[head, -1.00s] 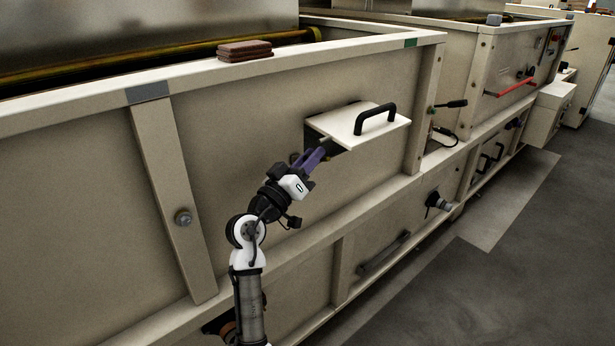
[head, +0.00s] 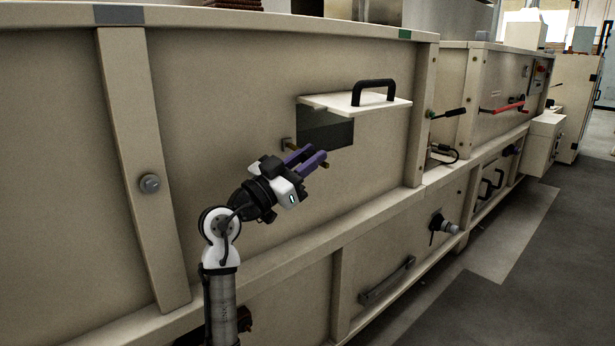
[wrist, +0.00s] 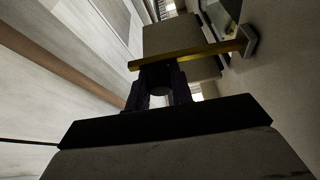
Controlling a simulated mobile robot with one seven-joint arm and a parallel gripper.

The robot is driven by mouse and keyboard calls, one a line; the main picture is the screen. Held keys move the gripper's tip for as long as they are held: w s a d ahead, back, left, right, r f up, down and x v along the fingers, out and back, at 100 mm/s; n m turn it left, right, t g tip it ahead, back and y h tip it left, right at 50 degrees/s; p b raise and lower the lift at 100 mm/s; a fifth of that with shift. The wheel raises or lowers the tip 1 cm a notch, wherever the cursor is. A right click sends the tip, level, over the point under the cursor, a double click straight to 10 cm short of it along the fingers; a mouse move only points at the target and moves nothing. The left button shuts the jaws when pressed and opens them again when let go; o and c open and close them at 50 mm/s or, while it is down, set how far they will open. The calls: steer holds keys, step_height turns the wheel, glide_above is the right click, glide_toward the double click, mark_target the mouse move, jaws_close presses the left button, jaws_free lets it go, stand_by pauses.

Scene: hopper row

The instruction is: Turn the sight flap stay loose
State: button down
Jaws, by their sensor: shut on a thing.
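The sight flap (head: 345,102) is a pale panel with a black handle (head: 373,92). In the head view it stands out roughly level from the machine wall, above a dark window opening (head: 328,132). The stay is a brass bar; its end (head: 325,165) shows just past my fingertips, below the flap and apart from it. A small bracket (head: 287,144) sits on the wall left of the opening. My gripper (head: 316,154) has purple fingers and is shut on the stay. In the wrist view the yellow stay (wrist: 185,57) crosses my fingertips (wrist: 158,82) and runs to a grey bracket (wrist: 250,41).
A post with a bolt (head: 149,183) stands left of my arm. A ledge (head: 380,205) runs below the flap. A valve (head: 443,226) and a bar handle (head: 387,281) stick out lower right. Black and red levers (head: 500,107) are farther right. The grey floor at right is clear.

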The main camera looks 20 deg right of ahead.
steer(key=shift+w+a+f+m+g+b, duration=0.1)
steer(key=shift+f+m+g+b, duration=0.45)
steer(key=shift+m+b, duration=0.45)
steer(key=shift+f+m+g+b, duration=0.45)
steer(key=shift+m+g+b, duration=0.2)
steer(key=shift+m+b, duration=0.35)
steer(key=c, duration=1.2)
jaws_free()
steer(key=shift+c, duration=0.2)
step_height(320, 180, up, 20)
steer(key=p, duration=0.5)
